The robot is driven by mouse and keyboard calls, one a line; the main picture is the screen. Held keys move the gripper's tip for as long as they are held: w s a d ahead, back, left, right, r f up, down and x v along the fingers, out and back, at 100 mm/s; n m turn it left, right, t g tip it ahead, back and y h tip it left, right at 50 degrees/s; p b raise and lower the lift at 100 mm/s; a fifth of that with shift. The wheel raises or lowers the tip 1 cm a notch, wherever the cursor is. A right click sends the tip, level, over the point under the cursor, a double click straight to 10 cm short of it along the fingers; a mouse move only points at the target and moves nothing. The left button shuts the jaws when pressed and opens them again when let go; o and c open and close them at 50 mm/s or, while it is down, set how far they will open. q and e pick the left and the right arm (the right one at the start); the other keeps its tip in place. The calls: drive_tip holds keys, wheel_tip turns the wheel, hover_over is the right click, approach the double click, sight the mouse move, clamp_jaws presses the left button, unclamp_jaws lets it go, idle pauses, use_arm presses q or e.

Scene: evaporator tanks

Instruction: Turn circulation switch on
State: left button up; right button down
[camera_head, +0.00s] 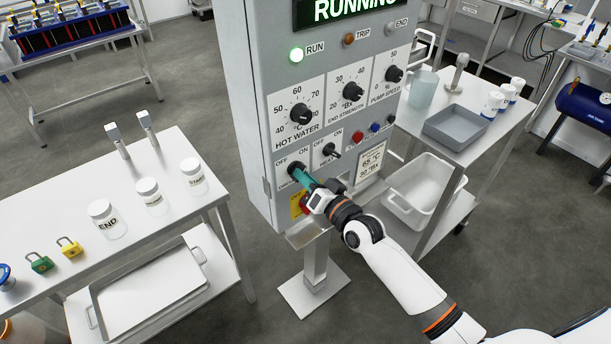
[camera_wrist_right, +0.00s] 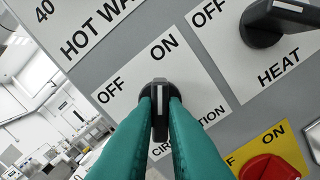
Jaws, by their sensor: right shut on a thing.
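The circulation switch is a small black knob (camera_wrist_right: 158,104) with a white pointer mark, low on the grey control cabinet (camera_head: 245,110). Its plate carries OFF and ON labels. In the right wrist view the teal fingers of my right gripper (camera_wrist_right: 160,115) are closed on both sides of the knob, and its white mark points toward ON. In the head view my right gripper (camera_head: 310,183) reaches the panel's lower left, and the fingers hide most of the knob. My left gripper is not in view.
The heat switch (camera_head: 330,150) sits right of the circulation switch; a red knob on a yellow plate (camera_wrist_right: 270,168) is just below. A table with bottles (camera_head: 108,219) stands left.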

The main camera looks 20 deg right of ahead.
drive_tip(key=shift+m, duration=0.6)
drive_tip(key=c, duration=1.5)
unclamp_jaws()
drive_tip(key=shift+b+v, duration=1.45)
drive_tip(key=shift+v, duration=4.55)
